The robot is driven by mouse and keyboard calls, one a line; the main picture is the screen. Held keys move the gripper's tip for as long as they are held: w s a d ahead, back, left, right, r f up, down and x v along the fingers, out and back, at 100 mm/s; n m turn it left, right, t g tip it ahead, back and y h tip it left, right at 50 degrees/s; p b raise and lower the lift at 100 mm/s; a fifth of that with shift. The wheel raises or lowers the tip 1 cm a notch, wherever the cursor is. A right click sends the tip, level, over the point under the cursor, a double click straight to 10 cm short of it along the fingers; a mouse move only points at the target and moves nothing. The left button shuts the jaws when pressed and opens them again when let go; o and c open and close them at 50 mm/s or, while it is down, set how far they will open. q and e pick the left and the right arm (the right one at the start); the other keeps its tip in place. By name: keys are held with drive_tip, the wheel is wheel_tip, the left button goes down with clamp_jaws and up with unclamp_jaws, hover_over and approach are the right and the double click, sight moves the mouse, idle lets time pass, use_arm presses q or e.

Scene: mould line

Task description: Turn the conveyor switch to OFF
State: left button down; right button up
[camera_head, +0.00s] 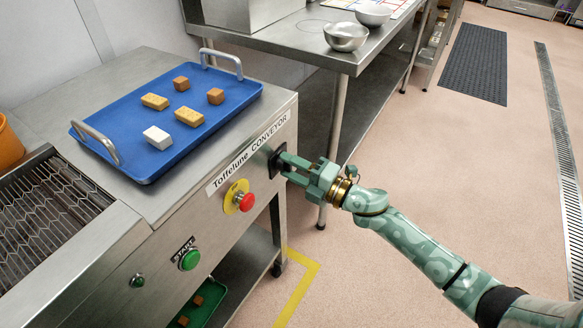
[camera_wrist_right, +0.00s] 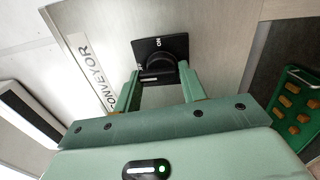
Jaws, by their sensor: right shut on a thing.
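The conveyor switch is a black rotary knob (camera_wrist_right: 157,70) on a black plate (camera_wrist_right: 160,46) on the conveyor's front panel, seen in the right wrist view. ON is lettered at the plate's far edge; the other lettering is partly hidden. My left gripper is not in view.
A red emergency button (camera_head: 246,202) on a yellow disc and a green START button (camera_head: 189,260) are on the same panel. A blue tray (camera_head: 125,119) with several small blocks lies on top. A steel table (camera_head: 300,50) stands behind.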

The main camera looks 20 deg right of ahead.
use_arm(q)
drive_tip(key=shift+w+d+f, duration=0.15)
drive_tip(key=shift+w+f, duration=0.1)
use_arm(e)
drive_tip(key=shift+d+f+n, duration=0.1)
drive_tip(key=shift+f+n, duration=0.5)
drive_tip(key=shift+n, duration=0.2)
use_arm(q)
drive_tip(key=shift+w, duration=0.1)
use_arm(e)
drive_tip(key=o, duration=0.8)
drive_tip(key=shift+r, duration=0.1)
drive_tip(key=shift+w+r, duration=0.1)
drive_tip(key=shift+r, duration=0.1)
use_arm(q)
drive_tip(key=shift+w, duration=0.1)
use_arm(e)
drive_tip(key=shift+d, duration=0.15)
